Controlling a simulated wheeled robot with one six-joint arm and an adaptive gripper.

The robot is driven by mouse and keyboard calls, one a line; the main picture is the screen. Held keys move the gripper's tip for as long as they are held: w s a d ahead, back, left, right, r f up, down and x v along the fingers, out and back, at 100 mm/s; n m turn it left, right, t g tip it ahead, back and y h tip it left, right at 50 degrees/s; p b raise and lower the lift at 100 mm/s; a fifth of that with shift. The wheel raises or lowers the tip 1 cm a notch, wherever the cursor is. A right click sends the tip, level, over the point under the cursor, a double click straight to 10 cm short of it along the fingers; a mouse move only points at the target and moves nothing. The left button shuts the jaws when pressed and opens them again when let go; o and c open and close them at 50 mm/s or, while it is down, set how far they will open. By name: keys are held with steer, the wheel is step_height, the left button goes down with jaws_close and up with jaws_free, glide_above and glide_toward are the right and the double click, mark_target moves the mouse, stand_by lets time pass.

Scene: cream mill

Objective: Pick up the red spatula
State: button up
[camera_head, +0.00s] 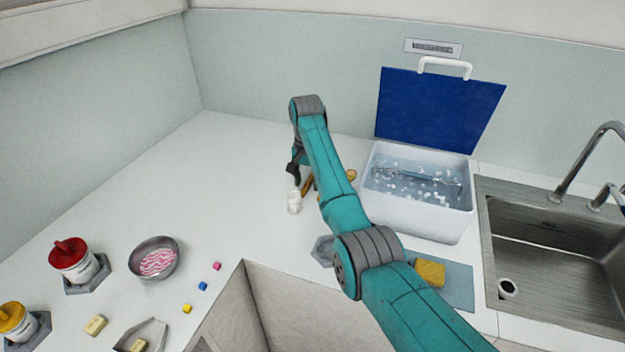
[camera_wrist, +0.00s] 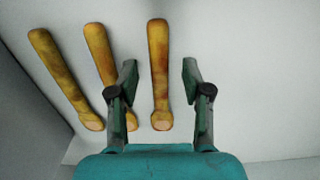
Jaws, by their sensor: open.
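I cannot make out a red spatula for certain in either view. Three yellow-brown, wooden-looking utensils lie side by side on the white counter in the wrist view: a left one (camera_wrist: 62,72), a middle one (camera_wrist: 99,52) and a right one (camera_wrist: 159,60). My gripper (camera_wrist: 160,72) is open, with one finger on each side of the right utensil. Its left finger overlaps the middle one in the picture. I cannot tell whether the fingers touch anything. In the head view my gripper (camera_head: 294,172) points down at the counter, and my arm partly hides the utensils (camera_head: 308,184).
An open white cooler (camera_head: 415,215) with ice and a sink (camera_head: 560,255) are right. A red-topped tub (camera_head: 80,268), pink-patterned bowl (camera_head: 153,262) and small cubes are left. The counter's back left is clear.

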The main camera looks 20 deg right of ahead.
jaws_close()
